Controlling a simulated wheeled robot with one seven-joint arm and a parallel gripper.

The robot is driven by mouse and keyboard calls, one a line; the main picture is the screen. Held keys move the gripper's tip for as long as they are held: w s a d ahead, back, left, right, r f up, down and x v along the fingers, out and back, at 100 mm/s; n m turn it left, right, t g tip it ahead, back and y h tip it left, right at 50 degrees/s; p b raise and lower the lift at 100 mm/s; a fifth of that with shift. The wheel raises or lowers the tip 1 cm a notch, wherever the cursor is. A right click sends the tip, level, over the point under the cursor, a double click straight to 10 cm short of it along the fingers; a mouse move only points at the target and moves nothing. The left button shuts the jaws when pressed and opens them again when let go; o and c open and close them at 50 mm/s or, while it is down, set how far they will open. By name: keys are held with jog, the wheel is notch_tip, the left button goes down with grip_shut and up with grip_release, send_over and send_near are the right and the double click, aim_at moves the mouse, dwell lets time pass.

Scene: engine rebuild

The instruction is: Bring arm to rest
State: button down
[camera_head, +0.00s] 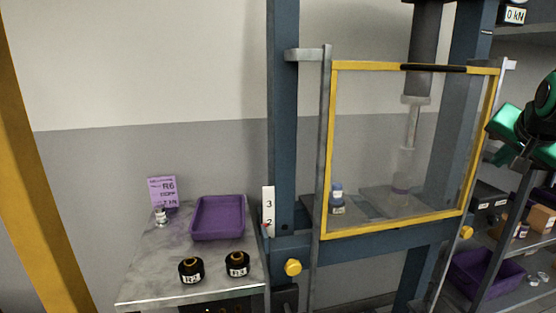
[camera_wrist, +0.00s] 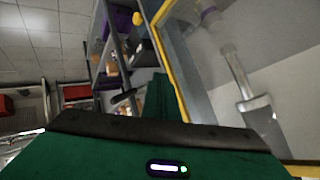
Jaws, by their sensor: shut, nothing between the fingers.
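My arm shows at the right edge of the head view, green and dark grey, raised in front of the shelf rack. My gripper (camera_head: 512,152) is at its end, small and dark in this view, shut and empty. It is to the right of the press's clear guard and apart from the bench. In the wrist view, my green hand with a dark edge and a small lit indicator fills the bottom. The fingertips are hard to make out there.
A blue press frame (camera_head: 283,120) has a yellow-edged clear guard (camera_head: 328,150) in front of its ram (camera_head: 410,140). A bench (camera_head: 150,270) at left holds a purple tray (camera_head: 218,236), two black round parts (camera_head: 191,271) (camera_head: 237,264) and a purple card (camera_head: 162,191). A shelf rack (camera_head: 505,295) with a purple bin (camera_head: 480,275) stands right.

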jog(key=s+a+f+n+g+y, duration=0.2)
jog(key=s+a+f+n+g, duration=0.1)
jog(key=s+f, duration=0.9)
jog(key=s+a+f+n+g+y, duration=0.3)
jog(key=s+a+f+g, duration=0.3)
jog(key=s+f, duration=0.5)
jog(key=shift+s+a+f+y, duration=0.3)
jog(key=shift+s+a+f, duration=0.15)
jog(key=shift+a, duration=0.8)
jog(key=shift+w, duration=0.1)
jog(key=shift+w+f, duration=0.25)
jog(key=shift+w, duration=0.35)
